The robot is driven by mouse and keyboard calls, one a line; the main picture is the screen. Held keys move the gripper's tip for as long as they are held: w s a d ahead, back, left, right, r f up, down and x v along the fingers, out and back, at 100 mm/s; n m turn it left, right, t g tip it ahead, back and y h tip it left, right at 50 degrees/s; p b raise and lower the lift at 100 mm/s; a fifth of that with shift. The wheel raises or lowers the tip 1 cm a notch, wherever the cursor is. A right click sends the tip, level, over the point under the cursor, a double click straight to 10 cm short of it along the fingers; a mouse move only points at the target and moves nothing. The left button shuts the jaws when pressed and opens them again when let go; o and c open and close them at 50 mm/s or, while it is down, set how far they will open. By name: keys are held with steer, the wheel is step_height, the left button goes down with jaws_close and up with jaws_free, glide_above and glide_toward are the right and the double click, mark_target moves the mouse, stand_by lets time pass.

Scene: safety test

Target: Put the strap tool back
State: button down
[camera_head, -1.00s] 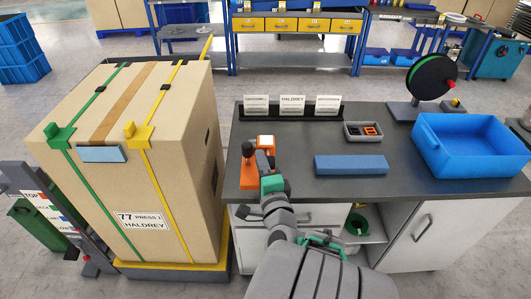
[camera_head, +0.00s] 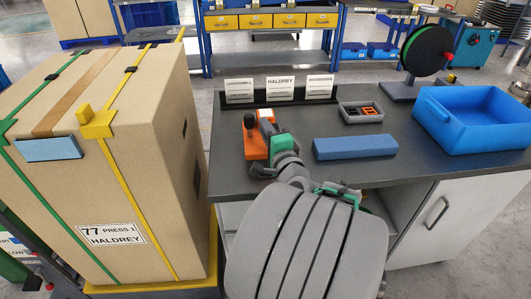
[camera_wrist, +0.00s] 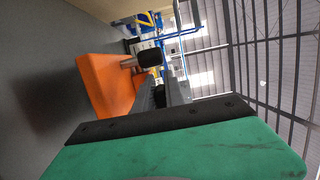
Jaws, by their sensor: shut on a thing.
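The strap tool (camera_head: 254,148) is orange with a black knob and grey metal parts. It is upright at the left end of the dark bench top (camera_head: 300,170). My gripper (camera_head: 267,132) is shut on its grey part from the near right side. In the wrist view the tool's orange body (camera_wrist: 105,82) and black knob (camera_wrist: 148,57) show beyond my green-and-black gripper finger. The dark surface lies close beside the tool there, with a shadow on it. I cannot tell whether the tool touches the bench. The exact grip contact is hidden.
A strapped carton (camera_head: 150,180) stands close left of the bench. A long blue block (camera_head: 354,147), a small grey tray (camera_head: 361,112), a blue bin (camera_head: 475,133) and a strap reel (camera_head: 426,47) are to the right. Name signs (camera_head: 280,90) stand behind.

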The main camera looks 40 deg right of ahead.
steer(key=shift+w+d+f+b, duration=0.2)
steer(key=shift+d+f+b, duration=0.35)
steer(key=shift+f, duration=0.15)
step_height(320, 180, down, 3)
steer(key=b, duration=0.3)
steer(key=shift+w+d, duration=0.1)
steer(key=shift+d, duration=0.05)
steer(key=shift+r, duration=0.1)
steer(key=c, duration=1.9)
jaws_free()
steer(key=shift+f, duration=0.3)
steer(key=o, duration=0.5)
steer(key=shift+r, duration=0.1)
